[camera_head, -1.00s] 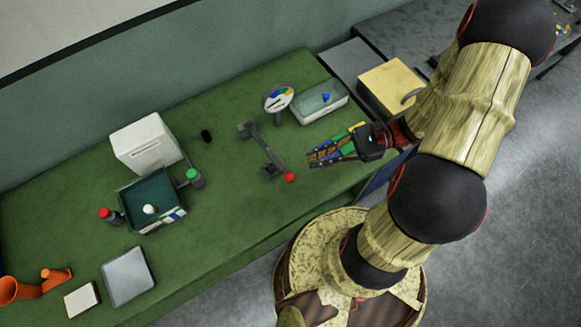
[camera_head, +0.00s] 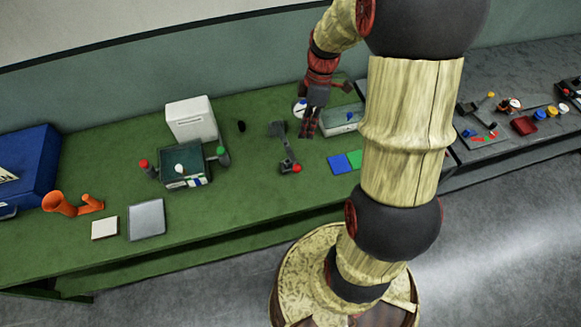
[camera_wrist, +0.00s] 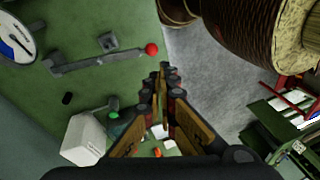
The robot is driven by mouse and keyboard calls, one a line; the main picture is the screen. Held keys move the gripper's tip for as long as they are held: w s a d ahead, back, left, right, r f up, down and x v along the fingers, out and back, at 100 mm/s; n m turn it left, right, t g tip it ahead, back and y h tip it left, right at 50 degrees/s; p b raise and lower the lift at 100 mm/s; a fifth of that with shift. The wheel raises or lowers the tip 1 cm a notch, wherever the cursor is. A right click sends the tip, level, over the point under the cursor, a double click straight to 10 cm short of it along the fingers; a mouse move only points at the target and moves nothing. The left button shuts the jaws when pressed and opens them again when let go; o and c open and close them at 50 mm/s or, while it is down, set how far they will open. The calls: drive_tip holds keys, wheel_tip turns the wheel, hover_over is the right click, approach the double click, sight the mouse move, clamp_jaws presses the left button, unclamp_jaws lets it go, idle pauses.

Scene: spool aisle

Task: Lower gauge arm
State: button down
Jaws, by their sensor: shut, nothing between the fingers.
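The gauge arm (camera_head: 285,149) is a grey bar on the green table, running from a grey block at its back end to a red ball (camera_head: 296,168) at its front end. In the wrist view the bar (camera_wrist: 98,61) lies left of my fingers, with the red ball (camera_wrist: 151,49) just above and left of the fingertips. A small dark bracket (camera_wrist: 108,42) sits beside the bar. How high the bar stands is hard to tell. My gripper (camera_head: 308,134) points down right of the bar, apart from it. In the wrist view its fingers (camera_wrist: 162,70) are together and empty.
A round dial (camera_wrist: 18,38) stands behind the bar, partly hidden by my gripper in the head view. A clear-sided tray (camera_head: 342,122) is at right, blue and green squares (camera_head: 346,162) in front. A white box (camera_head: 191,119) and dark bin (camera_head: 184,168) stand left.

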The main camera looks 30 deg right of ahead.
drive_tip(key=n, duration=0.2)
drive_tip(key=p, duration=0.1)
approach(299, 167)
drive_tip(key=x, duration=0.6)
drive_tip(key=shift+a+f, duration=0.25)
drive_tip(key=shift+f, duration=0.1)
drive_tip(key=shift+f, duration=0.1)
drive_tip(key=shift+s+a+f+b, duration=0.15)
drive_tip(key=shift+f+b, duration=0.45)
drive_tip(key=shift+b, duration=0.3)
drive_tip(key=s+f+t+b, duration=0.1)
drive_tip(key=s+f+b, duration=0.2)
drive_tip(key=f+b, duration=0.8)
drive_tip(key=a+b, duration=0.1)
drive_tip(key=b, duration=0.1)
drive_tip(key=shift+s+n+t+h+b, duration=0.3)
drive_tip(key=shift+s+b, duration=0.05)
